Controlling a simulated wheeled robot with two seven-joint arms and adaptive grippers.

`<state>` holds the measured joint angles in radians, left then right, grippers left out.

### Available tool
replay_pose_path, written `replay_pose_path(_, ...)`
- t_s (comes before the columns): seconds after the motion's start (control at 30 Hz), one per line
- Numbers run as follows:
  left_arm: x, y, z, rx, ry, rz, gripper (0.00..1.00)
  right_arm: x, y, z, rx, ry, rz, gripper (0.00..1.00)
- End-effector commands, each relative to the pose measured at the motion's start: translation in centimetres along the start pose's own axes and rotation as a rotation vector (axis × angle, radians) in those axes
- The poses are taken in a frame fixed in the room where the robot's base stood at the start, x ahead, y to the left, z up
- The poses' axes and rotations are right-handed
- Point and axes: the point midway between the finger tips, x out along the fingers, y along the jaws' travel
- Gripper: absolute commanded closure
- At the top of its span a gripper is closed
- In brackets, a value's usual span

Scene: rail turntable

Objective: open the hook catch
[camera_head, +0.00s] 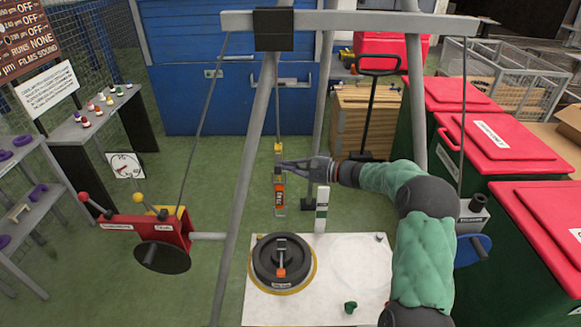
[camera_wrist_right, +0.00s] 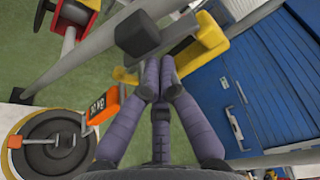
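The hanging hook (camera_head: 279,192) has an orange, labelled body and hangs below a yellow block (camera_head: 278,148) on the crane's line. My right gripper (camera_head: 284,166) reaches in from the right, its tips at the hanging gear just above the orange body. In the right wrist view, the fingertips (camera_wrist_right: 159,78) lie close together beside a yellow bar (camera_wrist_right: 205,50) and a dark grey block (camera_wrist_right: 137,34). I cannot make out anything held between them. The orange labelled piece (camera_wrist_right: 103,105) is left of the fingers. The catch itself is too small to tell. My left gripper is out of view.
A dark round load (camera_head: 284,262) with a small orange top piece sits on the white board (camera_head: 345,258) below. The grey crane legs (camera_head: 243,190) stand close to the left. A red winch (camera_head: 150,230) is at left, and red-lidded bins (camera_head: 505,140) are at right.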

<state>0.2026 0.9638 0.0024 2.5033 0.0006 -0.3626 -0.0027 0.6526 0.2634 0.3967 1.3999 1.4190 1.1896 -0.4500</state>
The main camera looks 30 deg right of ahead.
Motion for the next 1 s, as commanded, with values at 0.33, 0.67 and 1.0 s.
replay_pose_path(0.33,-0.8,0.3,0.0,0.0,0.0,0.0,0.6,-0.1,-0.1,0.2,0.039,0.0,0.014,1.0)
replay_pose_path(0.67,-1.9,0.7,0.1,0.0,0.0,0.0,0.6,-0.2,-0.1,0.5,0.099,-0.001,0.034,1.0)
replay_pose_path(1.0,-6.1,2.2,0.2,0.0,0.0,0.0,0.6,-0.6,-0.6,1.7,0.311,0.0,0.109,1.0)
